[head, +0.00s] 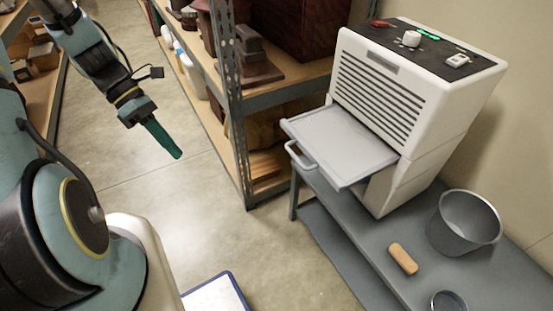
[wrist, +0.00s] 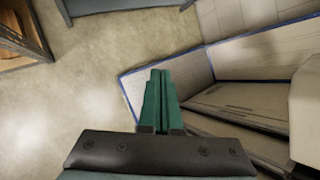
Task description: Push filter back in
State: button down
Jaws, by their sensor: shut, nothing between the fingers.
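The filter (head: 340,143) is a flat light-grey tray with a handle (head: 300,156) at its front left. It sticks well out of the front of a white machine (head: 395,95) with a slatted grille. My gripper (head: 179,155), with green fingers, is in the air left of the filter, well apart from it. The wrist view shows its fingers (wrist: 160,75) together with nothing held. The filter is not seen in the wrist view.
The machine stands on a grey bench (head: 365,240) with a metal bucket (head: 465,222), a tan block (head: 403,258) and a round dish (head: 448,301). A loaded shelf rack (head: 235,110) stands behind and left of the filter. A blue-edged white panel (head: 217,295) is low by my base. Floor between is clear.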

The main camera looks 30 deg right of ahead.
aim_at(341, 132)
jog(key=s+d+f+n+g+h, duration=0.2)
jog(key=d+n, duration=0.5)
jog(key=d, duration=0.4)
jog(key=s+d+f+n+g+h, duration=0.3)
jog(key=s+d+f+n+h, duration=0.2)
jog(key=d, duration=0.6)
jog(key=shift+s+d+f+n+g, duration=0.35)
jog(key=shift+s+f+n, duration=0.25)
jog(key=shift+n, duration=0.5)
jog(key=shift+d, duration=0.1)
jog(key=d, duration=0.6)
jog(key=d+b, duration=0.1)
jog(key=d, duration=0.5)
jog(key=s+d, duration=0.1)
jog(key=d, duration=0.5)
jog(key=shift+f+b, duration=0.15)
jog(key=shift+b, duration=0.15)
jog(key=shift+d+r, duration=0.2)
jog(key=shift+d, duration=0.45)
